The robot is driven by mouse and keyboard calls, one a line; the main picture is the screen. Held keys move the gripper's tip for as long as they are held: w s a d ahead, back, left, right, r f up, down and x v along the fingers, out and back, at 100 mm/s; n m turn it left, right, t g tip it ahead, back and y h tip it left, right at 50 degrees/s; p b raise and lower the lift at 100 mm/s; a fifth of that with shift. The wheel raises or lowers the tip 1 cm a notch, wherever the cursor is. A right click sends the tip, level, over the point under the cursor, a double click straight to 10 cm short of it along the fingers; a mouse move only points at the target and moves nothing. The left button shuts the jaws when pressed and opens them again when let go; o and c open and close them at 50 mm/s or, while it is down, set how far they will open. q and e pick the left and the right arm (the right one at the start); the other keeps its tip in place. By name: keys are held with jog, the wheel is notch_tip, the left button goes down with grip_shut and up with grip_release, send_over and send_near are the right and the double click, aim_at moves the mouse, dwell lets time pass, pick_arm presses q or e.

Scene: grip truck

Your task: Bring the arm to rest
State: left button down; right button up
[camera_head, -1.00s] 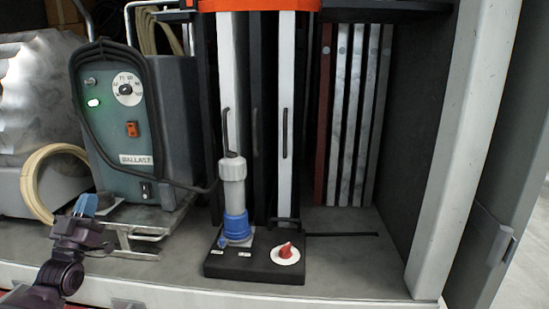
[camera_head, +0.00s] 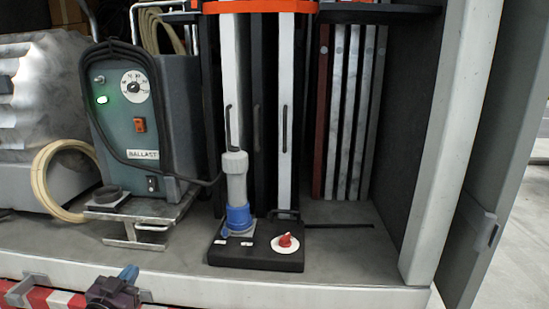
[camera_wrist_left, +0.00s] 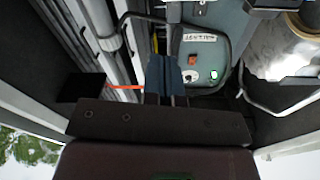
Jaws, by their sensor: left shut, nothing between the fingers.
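My left gripper (camera_head: 128,272) is at the lower left of the head view, below and in front of the truck bed's front edge. Its blue fingers are together with nothing between them. In the left wrist view the fingers (camera_wrist_left: 165,75) point toward the truck's inside, with the ballast unit (camera_wrist_left: 205,60) beyond them and apart from them. My right gripper does not show in any view.
The grey ballast unit (camera_head: 140,110) with a lit green button stands on the bed at left. A black box with a red knob (camera_head: 285,241) and a grey-and-blue plug (camera_head: 237,190) sit near the bed's front edge (camera_head: 200,287). A red-and-white striped bar (camera_head: 60,298) lies below.

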pick_arm(q)
jog(key=s+d+f+n+g+y, duration=0.1)
jog(key=s+d+f+g, duration=0.2)
jog(key=s+f, duration=0.8)
jog(key=s+d+f+n+g+y, duration=0.1)
jog(key=s+d+f+n+g, duration=0.1)
jog(key=s+f, duration=0.8)
jog(key=s+d+g, duration=0.1)
jog(key=s+g, duration=0.1)
jog(key=s, duration=0.6)
jog(key=shift+s+f, duration=0.2)
jog(key=shift+f, duration=0.2)
jog(key=shift+d, duration=0.1)
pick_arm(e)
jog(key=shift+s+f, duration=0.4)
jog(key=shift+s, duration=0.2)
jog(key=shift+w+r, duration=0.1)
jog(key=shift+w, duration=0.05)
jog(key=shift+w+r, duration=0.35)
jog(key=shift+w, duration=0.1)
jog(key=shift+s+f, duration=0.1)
